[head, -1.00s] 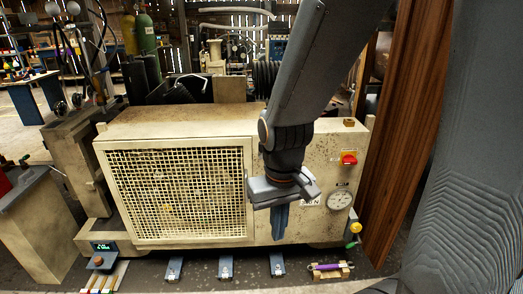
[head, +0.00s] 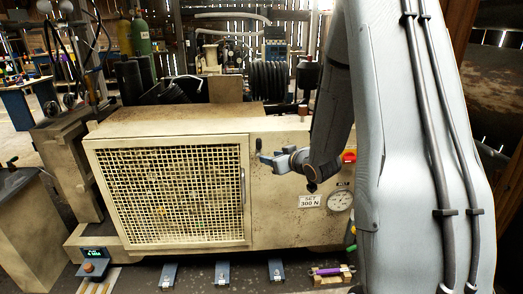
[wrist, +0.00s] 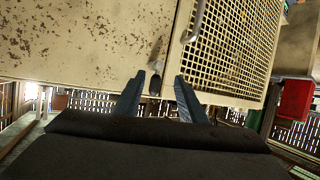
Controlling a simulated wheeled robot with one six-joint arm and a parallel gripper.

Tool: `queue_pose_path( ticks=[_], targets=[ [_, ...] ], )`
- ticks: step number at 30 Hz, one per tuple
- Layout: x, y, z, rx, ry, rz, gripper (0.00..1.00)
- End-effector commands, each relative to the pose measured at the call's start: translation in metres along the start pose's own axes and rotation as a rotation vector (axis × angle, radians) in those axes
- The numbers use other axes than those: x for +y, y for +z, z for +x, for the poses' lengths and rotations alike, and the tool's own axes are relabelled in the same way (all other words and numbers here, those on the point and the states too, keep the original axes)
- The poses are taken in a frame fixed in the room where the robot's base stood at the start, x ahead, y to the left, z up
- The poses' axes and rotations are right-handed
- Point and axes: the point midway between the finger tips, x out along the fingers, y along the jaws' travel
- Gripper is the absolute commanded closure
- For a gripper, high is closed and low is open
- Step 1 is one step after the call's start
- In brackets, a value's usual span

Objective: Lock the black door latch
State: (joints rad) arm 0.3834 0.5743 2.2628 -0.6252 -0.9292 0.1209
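The black latch (wrist: 154,84) shows in the wrist view as a small dark piece on the cream panel beside the door's edge. It lies between my two open fingers, with gaps on both sides. In the head view a small dark piece that looks like the latch (head: 258,144) is just above my fingertips. The mesh door (head: 170,195) appears closed, flush with the cabinet front; its mesh (wrist: 235,45) fills the right of the wrist view. My gripper (head: 264,157) points left near the door's upper right corner. I cannot tell whether it touches the latch.
A curved door handle (wrist: 197,22) is on the door's edge, also in the head view (head: 243,187). Right of the door are a red switch (head: 348,156), a gauge (head: 340,200) and a "SET 300 N" label (head: 310,201). Several blue pieces (head: 222,272) lie along the floor in front.

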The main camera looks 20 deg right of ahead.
Motion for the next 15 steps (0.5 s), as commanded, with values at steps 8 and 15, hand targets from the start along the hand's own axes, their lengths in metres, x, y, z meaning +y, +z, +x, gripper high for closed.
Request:
queue_pose_path(
  ticks=[8, 15],
  targets=[
    [0.018, -0.006, 0.007, 0.323, -0.120, 0.029, 0.63],
    [0.018, -0.013, 0.009, 0.393, -0.150, 0.037, 0.63]
  ],
)
